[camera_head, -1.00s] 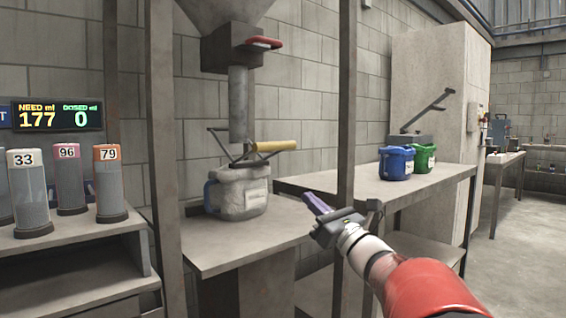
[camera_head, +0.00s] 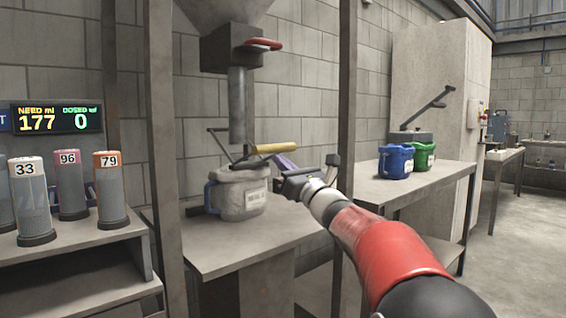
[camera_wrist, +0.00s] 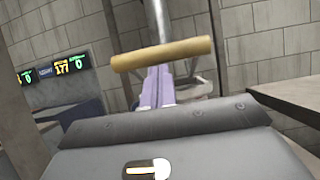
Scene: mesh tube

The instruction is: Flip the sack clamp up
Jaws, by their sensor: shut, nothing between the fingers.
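The sack clamp is a dark metal frame with a tan cylindrical handle (camera_head: 273,148), below the hopper spout. The handle also crosses the middle of the wrist view (camera_wrist: 162,54). A grey-white sack-like container (camera_head: 240,196) with a blue handle and a label stands on the bench under the clamp. My gripper (camera_head: 284,163) has purple fingers and is shut and empty. Its tips are just below and right of the tan handle; in the wrist view the fingers (camera_wrist: 158,88) point at the handle's underside. I cannot tell whether they touch it.
The hopper spout (camera_head: 238,105) hangs above the clamp, with a red lever (camera_head: 263,44) higher up. A steel post (camera_head: 347,90) stands right of the bench (camera_head: 235,248). Numbered bottles (camera_head: 70,185) stand left. Blue (camera_head: 396,161) and green (camera_head: 424,156) jugs stand on the right bench.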

